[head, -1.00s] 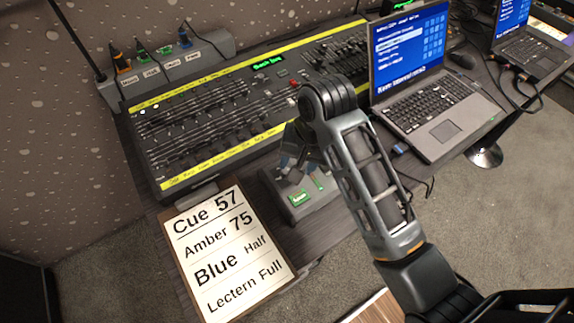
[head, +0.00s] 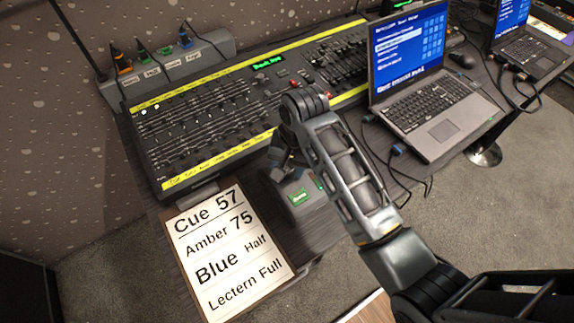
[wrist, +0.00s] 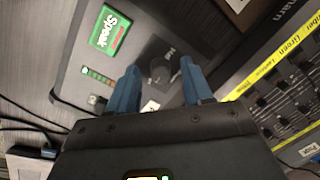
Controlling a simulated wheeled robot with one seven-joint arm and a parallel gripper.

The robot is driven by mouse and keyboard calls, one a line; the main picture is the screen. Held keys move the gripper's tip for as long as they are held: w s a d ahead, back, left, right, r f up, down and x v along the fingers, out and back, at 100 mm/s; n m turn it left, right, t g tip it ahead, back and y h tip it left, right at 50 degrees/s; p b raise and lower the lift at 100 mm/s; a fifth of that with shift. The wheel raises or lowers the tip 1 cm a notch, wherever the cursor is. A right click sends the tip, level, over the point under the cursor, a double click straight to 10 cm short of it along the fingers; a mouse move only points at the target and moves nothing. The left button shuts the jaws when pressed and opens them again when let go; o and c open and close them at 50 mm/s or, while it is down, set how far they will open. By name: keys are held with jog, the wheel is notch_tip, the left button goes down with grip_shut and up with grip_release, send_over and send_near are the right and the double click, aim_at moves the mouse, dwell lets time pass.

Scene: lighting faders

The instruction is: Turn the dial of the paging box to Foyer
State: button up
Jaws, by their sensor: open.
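The paging box (head: 306,207) is a small grey box on the desk below the lighting console, partly hidden by my arm in the head view. In the wrist view the paging box (wrist: 75,80) shows a green Speak button (wrist: 110,31) and a short strip of lights (wrist: 98,75). The dark dial (wrist: 162,66) lies beyond and between my blue fingertips, with small pale labels around it that are too blurred to read. My gripper (wrist: 158,70) is open over the box top, one finger on each side of the dial. I cannot tell whether the fingers touch it.
The lighting console (head: 200,130) with many faders lies behind the box. A clipboard (head: 235,255) with cue notes lies to its left. An open laptop (head: 430,115) stands to the right, with loose cables (head: 405,165) between it and the box.

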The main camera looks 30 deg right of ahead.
jog(key=shift+c, duration=0.4)
grip_shut()
jog(key=shift+n, duration=0.4)
jog(key=n, duration=0.3)
jog(key=shift+n, duration=0.4)
jog(key=n, duration=0.4)
jog(key=shift+n+g+h, duration=0.3)
jog(key=shift+g, duration=0.1)
jog(key=n, duration=0.8)
jog(key=shift+w+h, duration=0.1)
jog(key=shift+h, duration=0.3)
jog(key=shift+n, duration=0.4)
